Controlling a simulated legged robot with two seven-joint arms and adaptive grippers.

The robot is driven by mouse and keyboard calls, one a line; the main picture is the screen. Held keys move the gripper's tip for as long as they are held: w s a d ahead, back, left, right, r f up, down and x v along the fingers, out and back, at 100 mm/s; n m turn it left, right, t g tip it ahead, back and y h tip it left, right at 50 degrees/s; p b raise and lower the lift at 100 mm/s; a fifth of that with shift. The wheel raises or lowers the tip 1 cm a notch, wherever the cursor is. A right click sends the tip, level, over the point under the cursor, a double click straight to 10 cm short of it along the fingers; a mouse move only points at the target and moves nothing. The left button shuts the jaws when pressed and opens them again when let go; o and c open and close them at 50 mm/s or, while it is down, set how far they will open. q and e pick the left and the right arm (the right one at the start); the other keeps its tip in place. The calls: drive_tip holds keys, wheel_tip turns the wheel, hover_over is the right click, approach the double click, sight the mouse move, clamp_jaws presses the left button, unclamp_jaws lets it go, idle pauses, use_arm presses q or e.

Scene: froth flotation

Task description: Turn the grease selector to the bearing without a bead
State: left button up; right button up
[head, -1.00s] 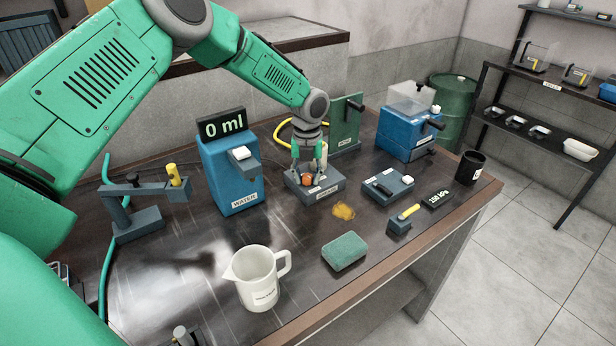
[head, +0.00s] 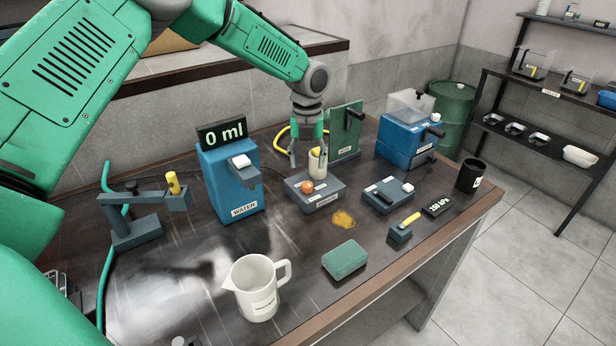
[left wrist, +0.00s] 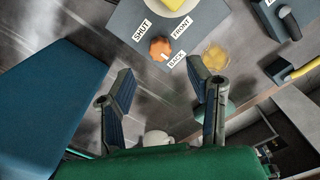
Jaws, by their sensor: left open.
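The grease selector (head: 307,187) is an orange knob on the grey grease block (head: 329,199). In the left wrist view the knob (left wrist: 160,48) is ringed by labels SHUT, FRONT and BACK; a small pale mark on it appears to lie on the BACK side. A pale cylinder with a yellow top (head: 317,163) stands on the block behind the knob. My left gripper (head: 307,157) is open and empty, above and apart from the knob; its spread fingers (left wrist: 163,92) also show in the left wrist view. I cannot make out the bearings or any bead on them.
The blue water dispenser (head: 228,185) stands left of the block, the green stand (head: 345,130) behind it. Bare tabletop lies around the smear.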

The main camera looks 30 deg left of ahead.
sight(307, 183)
use_arm(q)
drive_tip(key=shift+r, duration=2.2)
drive_tip(key=shift+a, duration=0.1)
